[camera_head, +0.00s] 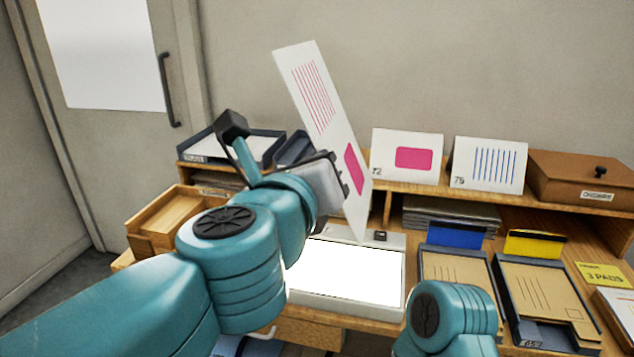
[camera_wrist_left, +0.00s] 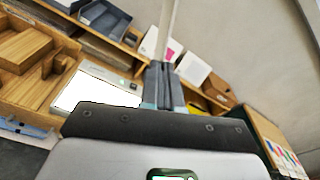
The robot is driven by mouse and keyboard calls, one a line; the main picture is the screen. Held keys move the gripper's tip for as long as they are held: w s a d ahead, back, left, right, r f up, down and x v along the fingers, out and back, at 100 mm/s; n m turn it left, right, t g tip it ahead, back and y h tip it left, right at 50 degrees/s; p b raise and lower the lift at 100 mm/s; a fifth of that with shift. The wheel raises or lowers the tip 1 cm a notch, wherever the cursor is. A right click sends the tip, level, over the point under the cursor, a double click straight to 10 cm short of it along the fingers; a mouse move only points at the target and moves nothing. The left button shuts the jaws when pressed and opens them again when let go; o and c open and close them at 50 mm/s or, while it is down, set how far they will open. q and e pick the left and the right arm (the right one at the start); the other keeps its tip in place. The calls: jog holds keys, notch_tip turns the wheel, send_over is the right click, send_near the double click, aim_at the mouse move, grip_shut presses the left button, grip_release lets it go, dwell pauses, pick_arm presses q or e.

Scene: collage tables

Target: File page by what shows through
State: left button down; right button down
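A white page (camera_head: 325,110) with red lines near its top and a pink block lower down is held upright and tilted over the desk. My left gripper (camera_head: 343,178) is shut on its lower part. In the left wrist view the page (camera_wrist_left: 169,30) is nearly edge-on, rising from the closed fingers (camera_wrist_left: 163,88). A lit light box (camera_head: 345,275) lies below, with nothing seen on its bright panel. Card 72 (camera_head: 407,157) shows a pink block; card 75 (camera_head: 490,165) shows blue lines. Only a link of my right arm shows at lower right; its gripper is out of view.
Brown folders lie in two dark trays, one by a blue tab (camera_head: 455,235), one by a yellow tab (camera_head: 533,245). A brown box (camera_head: 585,180) stands on the shelf. A wooden tray (camera_head: 175,215) and a paper tray (camera_head: 235,147) are at left. A yellow note (camera_head: 603,275) lies far right.

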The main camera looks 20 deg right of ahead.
pick_arm(q)
jog(key=shift+n+h+b, duration=0.3)
jog(key=shift+n+b, duration=0.2)
jog(key=shift+n, duration=1.5)
pick_arm(e)
jog(key=shift+f, duration=1.15)
